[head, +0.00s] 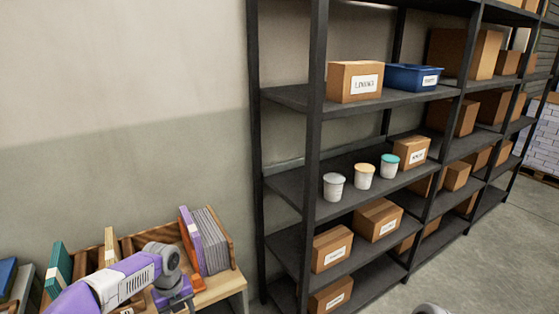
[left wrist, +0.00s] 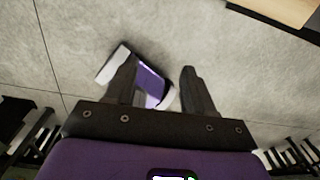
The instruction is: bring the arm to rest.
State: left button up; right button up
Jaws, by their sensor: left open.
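My left arm (head: 125,281) comes in from the lower left of the head view, purple and white with a grey joint. It bends down in front of the wooden table, and its wrist (head: 174,294) is near the bottom edge. The fingers cannot be made out there. In the left wrist view my left gripper (left wrist: 158,67) has its two dark fingers apart, above grey floor. No held thing shows between them. My right gripper is not in view.
The wooden table (head: 222,289) holds a book rack with grey and purple books (head: 205,240) close to the wrist. A dark shelf (head: 311,140) with boxes, a blue bin (head: 412,77) and lidded tubs (head: 364,177) stands right. Open floor (head: 520,235) lies at far right.

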pick_arm(q)
jog(key=s+d+f+n+h, duration=0.2)
jog(key=s+d+f+n, duration=0.1)
jog(key=d+f+n, duration=0.5)
jog(key=s+d+f+n+h, duration=0.25)
jog(key=d+f+n, duration=0.3)
jog(key=f, duration=0.35)
jog(key=s+d+f+n, duration=0.2)
jog(key=s+f+n, duration=0.2)
jog(key=s+n, duration=0.4)
jog(key=s+d+f+n, duration=0.1)
jog(key=s+f+n, duration=0.4)
jog(key=s+n, duration=0.3)
jog(key=shift+d+f+n+y, duration=0.2)
jog(key=shift+d+n+y, duration=0.2)
jog(key=shift+n, duration=0.75)
jog(key=shift+c, duration=0.3)
